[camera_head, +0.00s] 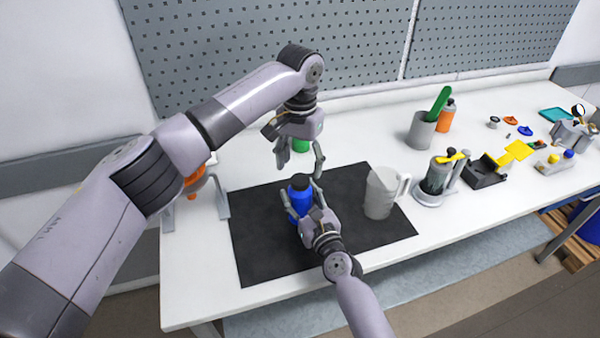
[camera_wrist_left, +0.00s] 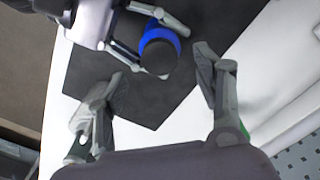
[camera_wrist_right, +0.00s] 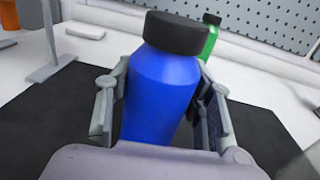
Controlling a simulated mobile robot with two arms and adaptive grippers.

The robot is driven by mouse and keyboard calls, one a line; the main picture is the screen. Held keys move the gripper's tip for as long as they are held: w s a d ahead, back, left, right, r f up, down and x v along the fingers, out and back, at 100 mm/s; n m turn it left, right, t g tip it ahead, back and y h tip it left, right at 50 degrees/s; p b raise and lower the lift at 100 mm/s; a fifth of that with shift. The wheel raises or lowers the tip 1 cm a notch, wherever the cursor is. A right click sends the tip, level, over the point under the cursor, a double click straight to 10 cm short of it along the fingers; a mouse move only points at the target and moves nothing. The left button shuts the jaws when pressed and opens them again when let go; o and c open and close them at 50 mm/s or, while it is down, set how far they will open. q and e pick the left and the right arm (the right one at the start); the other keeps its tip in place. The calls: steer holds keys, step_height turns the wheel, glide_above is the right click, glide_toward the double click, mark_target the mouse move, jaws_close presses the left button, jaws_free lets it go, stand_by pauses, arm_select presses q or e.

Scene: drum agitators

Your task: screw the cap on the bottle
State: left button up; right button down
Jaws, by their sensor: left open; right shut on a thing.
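A blue bottle (camera_head: 299,199) with a black cap (camera_head: 300,181) on its top stands upright on the black mat (camera_head: 258,259). My right gripper (camera_head: 303,213) is shut on the bottle's body from the front. The bottle (camera_wrist_right: 160,95) and its cap (camera_wrist_right: 176,33) fill the middle of the right wrist view. My left gripper (camera_head: 301,165) is open above the cap, its fingers spread to both sides and apart from it. In the left wrist view the cap (camera_wrist_left: 158,58) shows beyond the open fingers. Whether the cap is tight cannot be told.
A clear jug (camera_head: 380,192) stands on the mat to the right. A green bottle (camera_head: 301,145) stands behind the mat. A grey cup (camera_head: 421,130), an orange bottle (camera_head: 446,116) and several small items occupy the right of the white table (camera_head: 192,290).

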arm_select(q)
step_height(320, 180, up, 8)
stand_by(0.4)
arm_select(e)
steer(key=c, duration=0.7)
jaws_free()
steer(key=v, duration=1.2)
arm_select(q)
steer(key=shift+f, duration=0.1)
